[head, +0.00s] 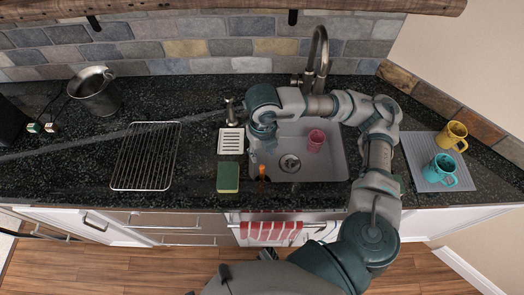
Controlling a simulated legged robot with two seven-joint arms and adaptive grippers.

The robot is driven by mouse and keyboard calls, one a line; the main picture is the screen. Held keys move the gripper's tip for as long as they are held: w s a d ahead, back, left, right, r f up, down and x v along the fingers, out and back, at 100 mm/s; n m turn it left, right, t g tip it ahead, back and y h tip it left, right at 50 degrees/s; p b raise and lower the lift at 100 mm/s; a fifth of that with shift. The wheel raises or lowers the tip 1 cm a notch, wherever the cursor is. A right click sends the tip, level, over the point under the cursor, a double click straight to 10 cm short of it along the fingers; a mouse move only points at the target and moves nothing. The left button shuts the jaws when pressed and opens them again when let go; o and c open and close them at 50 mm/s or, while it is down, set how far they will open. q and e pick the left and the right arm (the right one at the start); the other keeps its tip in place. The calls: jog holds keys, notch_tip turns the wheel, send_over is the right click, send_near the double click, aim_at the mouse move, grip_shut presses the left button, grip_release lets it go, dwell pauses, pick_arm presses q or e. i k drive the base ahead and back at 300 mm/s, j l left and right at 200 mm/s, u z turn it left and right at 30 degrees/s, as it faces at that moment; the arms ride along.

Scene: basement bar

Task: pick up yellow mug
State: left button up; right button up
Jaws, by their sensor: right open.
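The yellow mug (452,136) stands at the far right of the counter, at the back of a grey ridged mat (412,158). Its handle points to the lower right. A turquoise mug (439,171) stands just in front of it on the same mat. My right gripper (263,143) is open over the left side of the sink, far to the left of the yellow mug. My right arm bends across the sink's right part, between the gripper and the mat.
The sink (330,165) holds a pink cup (316,140), with a faucet (316,60) behind. A sponge (228,177), a soap tray (231,140), a wire rack (146,156) and a metal bucket (95,92) stand left. The wall edges the counter behind the mugs.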

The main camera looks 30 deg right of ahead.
aim_at(454, 132)
jog(key=k+j, duration=0.8)
jog(key=k, duration=0.05)
